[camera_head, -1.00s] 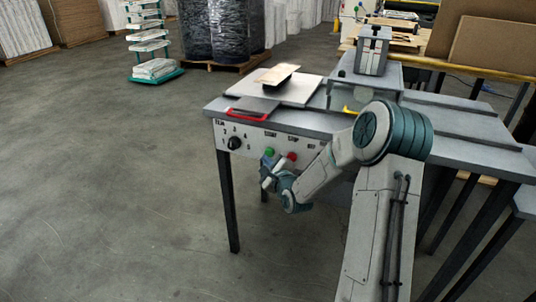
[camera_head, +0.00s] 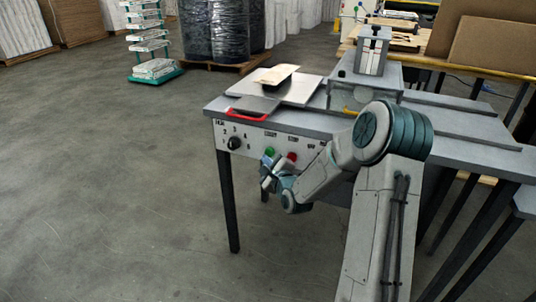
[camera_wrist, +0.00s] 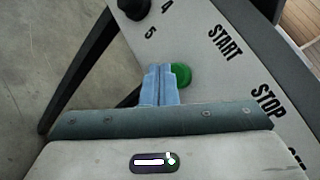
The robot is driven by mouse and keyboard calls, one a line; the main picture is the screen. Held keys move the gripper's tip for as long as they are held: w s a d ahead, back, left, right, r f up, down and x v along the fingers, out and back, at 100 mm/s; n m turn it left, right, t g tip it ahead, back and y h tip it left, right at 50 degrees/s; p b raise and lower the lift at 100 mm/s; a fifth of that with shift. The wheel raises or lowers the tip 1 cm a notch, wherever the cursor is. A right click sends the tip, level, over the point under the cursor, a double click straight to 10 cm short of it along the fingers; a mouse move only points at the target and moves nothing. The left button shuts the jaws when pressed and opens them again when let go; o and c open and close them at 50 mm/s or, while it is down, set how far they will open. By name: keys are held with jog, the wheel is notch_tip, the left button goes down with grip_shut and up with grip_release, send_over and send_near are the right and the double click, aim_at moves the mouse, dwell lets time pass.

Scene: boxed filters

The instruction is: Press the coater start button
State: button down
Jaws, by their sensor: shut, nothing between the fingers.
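The coater's front panel (camera_head: 250,138) carries a green start button (camera_head: 269,152) and a red stop button (camera_head: 291,157). In the wrist view the green button (camera_wrist: 181,75) lies below the word START. My gripper (camera_head: 268,165) is in front of the panel by the green button. In the wrist view its closed blue fingers (camera_wrist: 160,72) overlap the left side of the button. The fingers are shut with nothing between them. I cannot tell whether the fingertips touch the button or the panel.
A black knob (camera_head: 235,143) sits left of the buttons. A red-handled plate (camera_head: 252,114) and a flat board lie on the table top (camera_head: 300,124). A black table leg (camera_head: 228,200) stands below. The floor (camera_head: 110,200) to the left is clear.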

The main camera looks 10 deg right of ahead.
jog(key=shift+w+d, duration=0.1)
jog(key=shift+w+d, duration=0.15)
jog(key=shift+w, duration=0.05)
jog(key=shift+w+d, duration=0.3)
jog(key=shift+w, duration=0.1)
dwell(1.1)
dwell(0.4)
jog(key=shift+s+a, duration=0.55)
jog(key=shift+s, duration=0.2)
jog(key=shift+s+a, duration=0.75)
jog(key=shift+s, duration=0.3)
jog(key=shift+s+a, duration=0.7)
jog(key=shift+s, duration=0.3)
